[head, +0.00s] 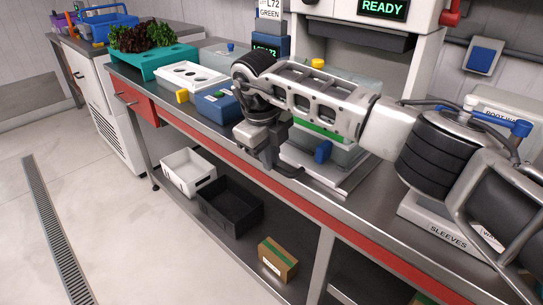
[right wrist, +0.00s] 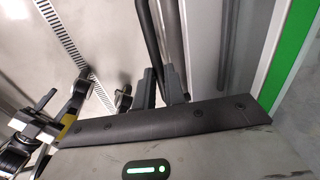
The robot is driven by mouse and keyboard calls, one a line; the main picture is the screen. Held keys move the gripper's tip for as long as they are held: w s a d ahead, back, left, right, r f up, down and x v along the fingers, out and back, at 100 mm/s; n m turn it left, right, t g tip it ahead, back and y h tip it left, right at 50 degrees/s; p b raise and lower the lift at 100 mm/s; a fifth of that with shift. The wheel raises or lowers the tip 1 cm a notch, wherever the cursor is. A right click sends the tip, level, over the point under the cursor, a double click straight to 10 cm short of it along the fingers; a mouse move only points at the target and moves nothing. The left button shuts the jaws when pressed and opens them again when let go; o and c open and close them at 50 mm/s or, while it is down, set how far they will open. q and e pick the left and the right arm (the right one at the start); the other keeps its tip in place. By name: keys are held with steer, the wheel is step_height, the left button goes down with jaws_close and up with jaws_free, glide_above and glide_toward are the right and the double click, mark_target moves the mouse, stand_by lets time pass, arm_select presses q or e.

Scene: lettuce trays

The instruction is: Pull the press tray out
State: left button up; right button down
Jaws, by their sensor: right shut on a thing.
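The press tray (head: 338,186) is a flat steel sheet at the foot of the press, its front at the bench edge. My right gripper (head: 282,165) reaches down to its front left part in the head view, and the arm covers much of the area. In the right wrist view the gripper's fingers (right wrist: 165,88) are closed around a dark bar (right wrist: 147,30), which looks like the tray's handle. The fingers hide the exact contact. How far the tray is out of the press is hard to tell.
The press display (head: 382,8) reads READY. Left along the bench (head: 150,82) are a blue box (head: 217,107), a white holed tray (head: 186,76) and a teal lettuce tray (head: 160,62). The sleeves box (head: 445,228) stands at right. The lower shelf holds crates; the floor in front is clear.

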steer(key=shift+s+a+r, duration=0.1)
steer(key=shift+s+a, duration=0.35)
steer(key=shift+a, duration=0.05)
steer(key=c, duration=1.7)
jaws_free()
steer(key=shift+c, duration=0.2)
step_height(320, 180, up, 16)
steer(key=s+a, duration=0.2)
steer(key=shift+s+a+f, duration=0.1)
steer(key=shift+s+f, duration=0.05)
steer(key=shift+f, duration=0.1)
